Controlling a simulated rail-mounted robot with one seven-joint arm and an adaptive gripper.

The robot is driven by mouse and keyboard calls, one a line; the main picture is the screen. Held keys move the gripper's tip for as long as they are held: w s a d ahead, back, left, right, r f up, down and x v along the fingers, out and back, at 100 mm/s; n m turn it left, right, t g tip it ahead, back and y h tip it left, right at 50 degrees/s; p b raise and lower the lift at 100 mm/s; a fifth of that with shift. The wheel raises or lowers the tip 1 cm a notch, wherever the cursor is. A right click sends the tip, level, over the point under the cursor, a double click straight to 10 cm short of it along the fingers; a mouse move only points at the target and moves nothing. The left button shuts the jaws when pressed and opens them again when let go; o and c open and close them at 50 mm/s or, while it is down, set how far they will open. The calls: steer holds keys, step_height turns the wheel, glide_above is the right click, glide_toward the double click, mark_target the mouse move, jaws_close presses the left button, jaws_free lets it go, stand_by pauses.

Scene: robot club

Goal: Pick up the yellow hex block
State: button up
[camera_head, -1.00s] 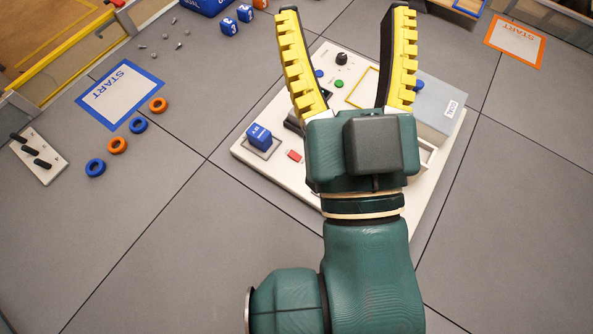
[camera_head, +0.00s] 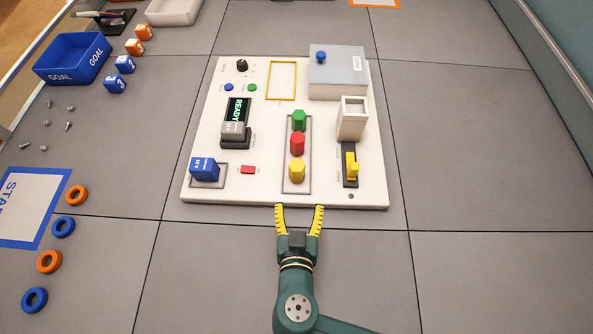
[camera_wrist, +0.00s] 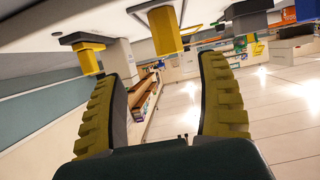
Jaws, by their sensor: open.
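The yellow hex block (camera_head: 297,171) stands upright at the near end of a grey-framed strip on the white board, in line with a red hex block (camera_head: 297,144) and a green hex block (camera_head: 299,121) behind it. My gripper (camera_head: 300,207) is open and empty just short of the board's front edge, roughly in line with the yellow block and apart from it. In the wrist view the yellow block (camera_wrist: 166,30) hangs upside down at the top, beyond and between the two fingertips (camera_wrist: 163,66). Nothing hides it in the head view.
The white board (camera_head: 215,125) carries a yellow-handled lever (camera_head: 352,165), a blue block (camera_head: 204,169), a red button (camera_head: 248,170), a white holder (camera_head: 352,118) and a grey box (camera_head: 338,72). Rings (camera_head: 63,226) lie at left. Floor right of the board is clear.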

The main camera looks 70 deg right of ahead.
mark_target(299, 175)
steer(key=b+x, duration=0.2)
steer(key=x, duration=0.7)
steer(key=shift+w+f, duration=0.1)
steer(key=shift+w, duration=0.05)
steer(key=x, duration=0.2)
steer(key=b+x, duration=0.1)
steer(key=x, duration=0.2)
steer(key=shift+w+d, duration=0.25)
steer(key=shift+w, duration=0.2)
steer(key=c, duration=1.3)
